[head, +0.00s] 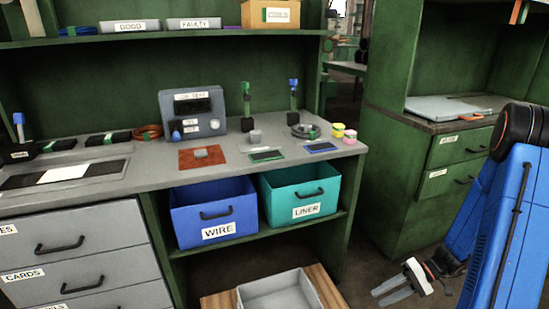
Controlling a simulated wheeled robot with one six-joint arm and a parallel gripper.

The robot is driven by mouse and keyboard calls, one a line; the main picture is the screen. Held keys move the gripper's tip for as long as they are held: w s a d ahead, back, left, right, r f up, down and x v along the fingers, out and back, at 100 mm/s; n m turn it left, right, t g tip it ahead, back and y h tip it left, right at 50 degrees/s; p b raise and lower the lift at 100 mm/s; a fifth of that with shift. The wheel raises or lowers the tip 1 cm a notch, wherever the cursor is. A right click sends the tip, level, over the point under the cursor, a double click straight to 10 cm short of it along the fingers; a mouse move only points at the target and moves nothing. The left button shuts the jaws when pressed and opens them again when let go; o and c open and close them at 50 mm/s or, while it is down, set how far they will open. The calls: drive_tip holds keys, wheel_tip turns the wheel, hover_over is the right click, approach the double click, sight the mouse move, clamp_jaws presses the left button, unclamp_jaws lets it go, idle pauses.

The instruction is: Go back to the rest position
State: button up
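My gripper (394,290) is low at the bottom right, in front of the workbench and above the floor. Its two pale fingers point left and a gap shows between them, with nothing seen in it. My blue arm (500,220) rises along the right edge of the picture. No rubber sleeve can be picked out for certain.
A green workbench with a grey top (130,170) fills the left and middle. Below it are a blue WIRE bin (214,213) and a teal LINER bin (301,191). A grey tray (280,295) on wood is left of my gripper. A green cabinet (400,175) stands behind my arm.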

drive_tip(key=s+a+r+t+h, duration=0.2)
drive_tip(key=s+r, duration=0.3)
drive_tip(key=r, duration=0.5)
drive_tip(key=s+a+r+t+h, duration=0.2)
drive_tip(key=s+r+h, duration=0.3)
drive_tip(key=r, duration=0.6)
drive_tip(key=s+a+r+n+t+h, duration=0.1)
drive_tip(key=s+a+r+t+h, duration=0.1)
drive_tip(key=s+r, duration=0.5)
drive_tip(key=shift+s+a+r+h, duration=0.2)
drive_tip(key=shift+a+r+h, duration=0.4)
drive_tip(key=shift+r+h, duration=0.8)
drive_tip(key=shift+a+r+y, duration=0.15)
drive_tip(key=shift+r+y, duration=0.15)
drive_tip(key=shift+c, duration=0.7)
